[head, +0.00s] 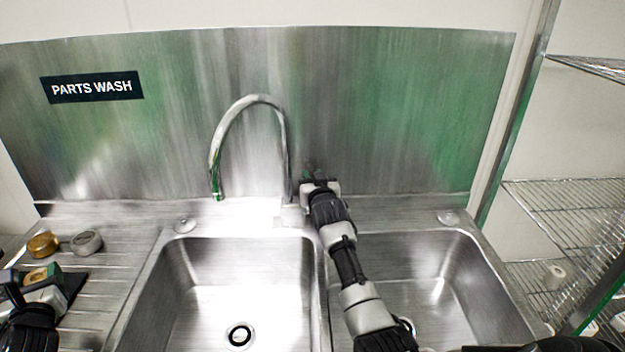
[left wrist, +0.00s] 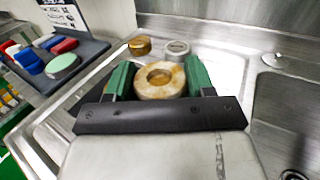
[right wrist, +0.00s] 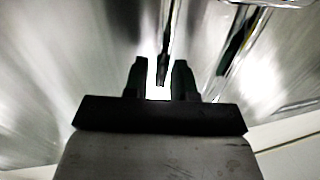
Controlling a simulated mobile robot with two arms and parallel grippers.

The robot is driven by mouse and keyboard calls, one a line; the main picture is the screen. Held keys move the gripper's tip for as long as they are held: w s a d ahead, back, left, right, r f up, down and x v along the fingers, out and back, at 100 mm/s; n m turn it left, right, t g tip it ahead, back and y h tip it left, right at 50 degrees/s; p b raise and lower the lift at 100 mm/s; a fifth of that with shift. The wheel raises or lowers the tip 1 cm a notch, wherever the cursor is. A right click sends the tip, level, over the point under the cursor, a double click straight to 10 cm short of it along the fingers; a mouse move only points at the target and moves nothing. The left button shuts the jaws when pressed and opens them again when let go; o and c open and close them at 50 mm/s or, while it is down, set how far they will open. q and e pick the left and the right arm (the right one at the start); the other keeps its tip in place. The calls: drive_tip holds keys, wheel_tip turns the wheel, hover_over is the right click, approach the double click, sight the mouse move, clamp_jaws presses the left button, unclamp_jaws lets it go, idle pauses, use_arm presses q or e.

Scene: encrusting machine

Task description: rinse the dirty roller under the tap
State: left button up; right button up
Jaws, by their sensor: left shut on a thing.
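The dirty roller (left wrist: 147,93), a pale ring with brown stains and a central hole, is between the green fingers of my left gripper (left wrist: 158,82). In the head view the left gripper (head: 38,280) holds the roller (head: 35,274) over the drainboard at far left. The tap (head: 262,98) is a tall curved spout above the left basin; no water shows from it. My right gripper (head: 309,174) is just right of the tap's base. In the right wrist view its fingers (right wrist: 161,78) are apart, with a thin dark rod between or beyond them; contact is unclear.
A brass-coloured roller (head: 43,244) and a grey roller (head: 87,242) stand on the drainboard (head: 120,262). The left basin (head: 235,275) is empty. My right arm crosses the divider and the right basin (head: 440,270). Wire shelves (head: 575,205) stand at right.

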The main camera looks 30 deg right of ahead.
clamp_jaws()
use_arm(q)
drive_tip(key=shift+f+b, duration=0.65)
use_arm(e)
drive_tip(key=shift+s+a+f, duration=0.15)
drive_tip(key=shift+s+f, duration=0.1)
drive_tip(key=shift+f, duration=0.05)
use_arm(q)
drive_tip(key=shift+f+b, duration=0.65)
drive_tip(key=shift+b, duration=0.05)
use_arm(e)
drive_tip(key=shift+s+a+r+t, duration=0.1)
drive_tip(key=shift+s+a+t, duration=0.1)
drive_tip(key=shift+s+t, duration=0.3)
use_arm(q)
drive_tip(key=shift+r, duration=0.1)
use_arm(e)
drive_tip(key=shift+w+r, duration=0.15)
drive_tip(key=shift+o, duration=1.3)
unclamp_jaws()
